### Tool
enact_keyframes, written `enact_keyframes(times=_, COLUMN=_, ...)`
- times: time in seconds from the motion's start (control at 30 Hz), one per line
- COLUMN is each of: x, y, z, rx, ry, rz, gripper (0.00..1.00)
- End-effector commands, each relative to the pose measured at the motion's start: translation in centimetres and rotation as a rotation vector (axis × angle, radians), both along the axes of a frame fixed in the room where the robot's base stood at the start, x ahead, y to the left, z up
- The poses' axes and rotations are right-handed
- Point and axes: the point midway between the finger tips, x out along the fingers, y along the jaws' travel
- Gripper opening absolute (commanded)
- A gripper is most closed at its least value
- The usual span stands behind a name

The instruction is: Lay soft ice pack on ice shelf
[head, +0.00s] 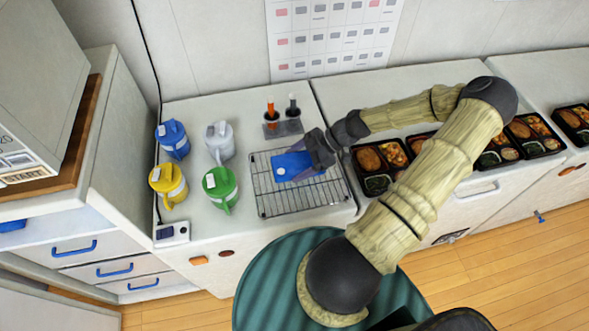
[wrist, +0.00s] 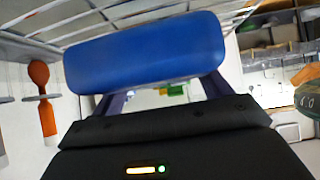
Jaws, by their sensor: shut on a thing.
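The soft ice pack is a blue block (head: 292,166) over the wire rack in the head view. It also fills the upper middle of the wrist view (wrist: 145,52). My gripper (head: 311,158) reaches in from the right and is shut on the ice pack. The ice shelf appears to be the wire rack (head: 262,205) with dark bars on the counter; its bars also show behind the pack in the wrist view (wrist: 45,22). I cannot tell whether the pack touches the bars. The gripper hides the pack's right end.
Blue (head: 173,140), white (head: 219,142), yellow (head: 168,184) and green (head: 220,188) jugs stand left of the rack. A small holder (head: 283,128) with orange and dark utensils stands behind it. Several bento trays (head: 380,165) line the counter to the right, under my arm. The rack's front part is bare.

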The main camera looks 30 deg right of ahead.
Motion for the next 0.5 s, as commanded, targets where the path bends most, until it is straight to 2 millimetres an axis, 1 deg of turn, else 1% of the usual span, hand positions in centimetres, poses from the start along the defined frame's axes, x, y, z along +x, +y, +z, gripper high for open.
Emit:
enact_keyframes(times=0.2, x=0.0, y=0.0, z=4.1, rx=-0.004, ry=-0.002, rz=0.000, gripper=0.41)
enact_keyframes(times=0.3, x=0.0, y=0.0, z=5.6, rx=-0.002, ry=-0.002, rz=0.000, gripper=0.41)
enact_keyframes(times=0.4, x=0.0, y=0.0, z=6.4, rx=0.000, ry=0.001, rz=0.000, gripper=0.41)
enact_keyframes(times=0.5, x=0.0, y=0.1, z=6.6, rx=0.002, ry=0.002, rz=0.001, gripper=0.41)
